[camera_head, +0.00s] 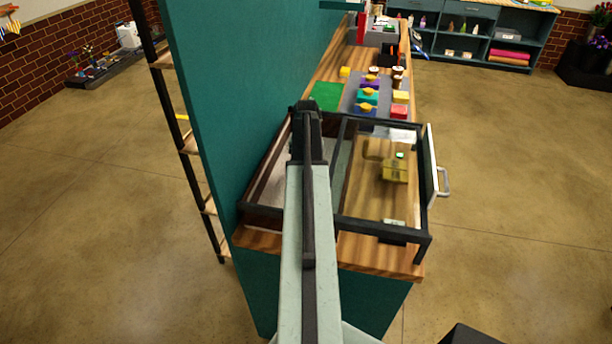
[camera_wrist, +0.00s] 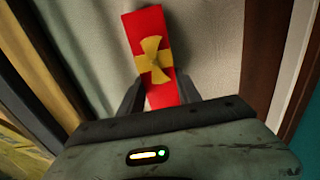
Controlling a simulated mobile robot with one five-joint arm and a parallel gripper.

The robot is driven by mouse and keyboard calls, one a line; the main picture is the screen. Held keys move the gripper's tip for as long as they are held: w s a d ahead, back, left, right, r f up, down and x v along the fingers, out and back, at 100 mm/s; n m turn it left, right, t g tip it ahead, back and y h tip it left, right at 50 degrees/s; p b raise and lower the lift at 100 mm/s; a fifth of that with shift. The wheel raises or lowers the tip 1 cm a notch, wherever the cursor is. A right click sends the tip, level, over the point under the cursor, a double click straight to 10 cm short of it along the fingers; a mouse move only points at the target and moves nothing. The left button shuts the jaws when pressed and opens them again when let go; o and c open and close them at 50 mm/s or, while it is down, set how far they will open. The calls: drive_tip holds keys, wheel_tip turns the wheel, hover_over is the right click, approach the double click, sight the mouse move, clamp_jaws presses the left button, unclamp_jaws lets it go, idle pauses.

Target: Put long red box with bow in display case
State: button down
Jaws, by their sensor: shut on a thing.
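The long red box with a yellow bow (camera_wrist: 152,60) shows in the wrist view. My gripper (camera_wrist: 160,92) is shut on its near part, one dark finger on each side. The box points away from my gripper, slightly tilted to the left, over a pale grey surface; I cannot tell whether it touches it. In the head view the display case (camera_head: 386,229), a dark-framed glass case, stands on the near end of the wooden counter. My arm reaches over its left part, which has a pale floor. My fingers and the red box are hidden there.
The case's right part holds a yellow-olive object (camera_head: 395,170). A panel with a handle (camera_head: 442,180) stands at its right side. A tall teal wall (camera_head: 210,120) rises close on the left. Several small coloured boxes and a green mat (camera_head: 326,96) lie beyond the case.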

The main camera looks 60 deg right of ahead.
drive_tip(key=shift+r, duration=0.15)
drive_tip(key=shift+f, duration=0.2)
drive_tip(key=c, duration=0.8)
unclamp_jaws()
drive_tip(key=shift+c, duration=0.2)
drive_tip(key=shift+r, duration=0.15)
wheel_tip(320, 180, up, 12)
drive_tip(key=p, duration=1.2)
